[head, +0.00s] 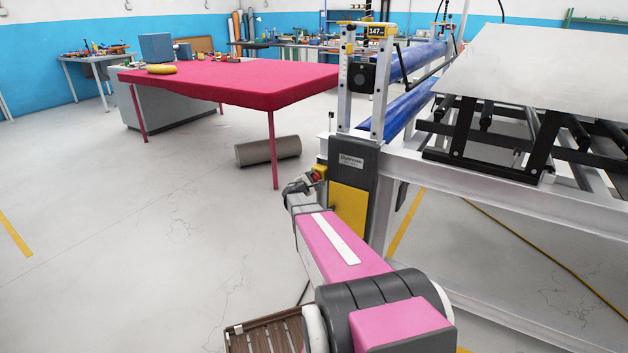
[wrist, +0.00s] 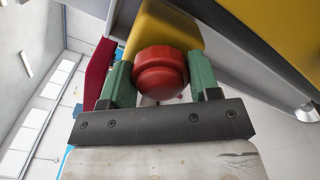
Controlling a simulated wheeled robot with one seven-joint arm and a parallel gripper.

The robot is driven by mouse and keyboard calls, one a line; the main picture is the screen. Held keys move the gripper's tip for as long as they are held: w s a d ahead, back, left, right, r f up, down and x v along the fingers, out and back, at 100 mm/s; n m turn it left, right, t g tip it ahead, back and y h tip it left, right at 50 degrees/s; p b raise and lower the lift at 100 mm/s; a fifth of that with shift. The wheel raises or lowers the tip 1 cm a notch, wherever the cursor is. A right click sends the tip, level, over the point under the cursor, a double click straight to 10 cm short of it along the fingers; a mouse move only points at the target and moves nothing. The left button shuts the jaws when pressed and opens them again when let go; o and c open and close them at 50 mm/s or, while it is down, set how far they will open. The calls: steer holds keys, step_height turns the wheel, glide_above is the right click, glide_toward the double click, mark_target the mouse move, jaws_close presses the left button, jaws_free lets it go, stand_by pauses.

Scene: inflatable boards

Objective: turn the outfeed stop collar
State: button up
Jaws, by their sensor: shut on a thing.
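The outfeed stop collar is a round red knob (wrist: 161,72) on a yellow housing (wrist: 165,27) in the wrist view. My gripper (wrist: 160,80) has its green fingers on the left and right sides of the red knob and is shut on it. In the head view my gripper (head: 302,184) reaches the small yellow housing (head: 320,170) on the side of the machine's grey end post (head: 352,160). The red knob is small there and partly hidden by the gripper. Its turn angle cannot be told.
A yellow panel (head: 347,208) sits just right of my gripper on the machine post. A red-covered table (head: 235,80) stands behind left, with a grey roll (head: 268,151) on the floor near its leg. The floor at left is clear.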

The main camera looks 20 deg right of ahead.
steer(key=shift+m, duration=0.7)
steer(key=o, duration=0.9)
steer(key=v, duration=1)
steer(key=shift+s+a, duration=0.25)
steer(key=shift+s, duration=0.05)
